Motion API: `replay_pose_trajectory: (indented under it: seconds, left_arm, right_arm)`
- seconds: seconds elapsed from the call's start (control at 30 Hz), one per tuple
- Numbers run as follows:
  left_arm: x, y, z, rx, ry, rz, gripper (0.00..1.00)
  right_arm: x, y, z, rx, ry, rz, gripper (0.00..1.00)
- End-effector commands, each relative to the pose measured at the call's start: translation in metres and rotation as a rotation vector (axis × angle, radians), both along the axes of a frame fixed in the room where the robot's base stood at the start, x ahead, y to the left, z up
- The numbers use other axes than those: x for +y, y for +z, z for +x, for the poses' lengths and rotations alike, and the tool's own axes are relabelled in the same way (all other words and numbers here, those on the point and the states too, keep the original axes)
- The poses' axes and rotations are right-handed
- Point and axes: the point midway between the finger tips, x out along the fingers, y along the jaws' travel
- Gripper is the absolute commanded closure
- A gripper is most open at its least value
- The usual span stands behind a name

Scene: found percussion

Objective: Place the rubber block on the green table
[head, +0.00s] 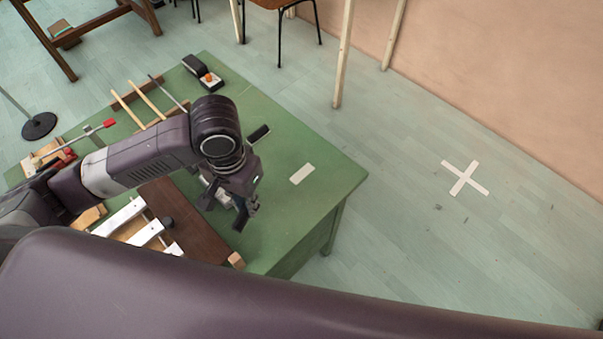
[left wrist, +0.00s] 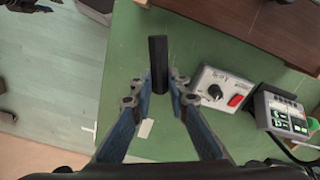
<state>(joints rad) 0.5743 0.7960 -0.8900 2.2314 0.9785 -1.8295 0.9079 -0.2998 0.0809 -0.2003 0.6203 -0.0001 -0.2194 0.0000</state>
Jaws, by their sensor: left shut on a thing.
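The rubber block (left wrist: 158,62) is a narrow black bar in the left wrist view. My left gripper (left wrist: 158,88) is shut on it, with a blue finger on each side. In the head view my left gripper (head: 240,203) points down over the right part of the green table (head: 315,205). The block is hard to make out there against the dark fingers. In the left wrist view the green tabletop (left wrist: 122,62) lies below the block; I cannot tell whether they touch. My right gripper is not in view.
A grey box with a red switch (left wrist: 222,88) and a device with green-lit keys (left wrist: 283,115) stand beside the gripper. A dark flat item (head: 258,133) lies behind. Bare tabletop surrounds the pale strip (head: 302,174).

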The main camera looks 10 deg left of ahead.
Motion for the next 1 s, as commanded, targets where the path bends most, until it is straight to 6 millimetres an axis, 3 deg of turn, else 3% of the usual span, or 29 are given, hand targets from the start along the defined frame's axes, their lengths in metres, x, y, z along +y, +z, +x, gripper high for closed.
replay_pose_trajectory:
  seconds: [0.07, 0.23, 1.0]
  left_arm:
    - [-0.002, -0.014, 0.004, -0.001, -0.112, 0.000, 1.00]
    - [-0.006, -0.018, 0.019, -0.002, -0.396, 0.004, 1.00]
    - [-0.035, 0.023, 0.091, -0.010, -1.733, 0.002, 1.00]
  right_arm:
    - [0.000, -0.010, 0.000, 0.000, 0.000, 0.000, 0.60]
    - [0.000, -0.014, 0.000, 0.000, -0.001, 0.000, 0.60]
    - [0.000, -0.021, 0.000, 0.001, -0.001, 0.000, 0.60]
